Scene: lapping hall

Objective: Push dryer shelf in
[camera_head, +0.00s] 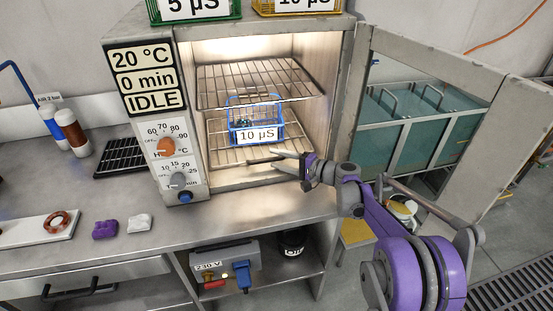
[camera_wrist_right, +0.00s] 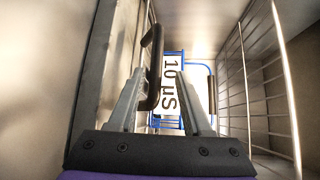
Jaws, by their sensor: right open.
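The dryer (camera_head: 188,60) stands open on the bench, lit inside, with two wire shelves. The lower shelf (camera_head: 222,152) carries a blue wire basket (camera_head: 262,114) labelled 10 µS; the upper shelf (camera_head: 265,83) is empty. My right gripper (camera_head: 276,160) is at the lower shelf's front edge, fingers pointing into the chamber. In the right wrist view its open fingers (camera_wrist_right: 163,100) show with a black handle (camera_wrist_right: 153,68) between them in the picture; I cannot tell whether they touch it. The basket (camera_wrist_right: 171,85) is beyond them. My left gripper is not in view.
The dryer door (camera_head: 435,110) is swung open to the right, close to my right arm. Two baskets, green (camera_head: 196,15) and yellow (camera_head: 300,8), sit on top. A purple lump (camera_head: 104,230) and a white lump (camera_head: 139,223) lie on the bench at left.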

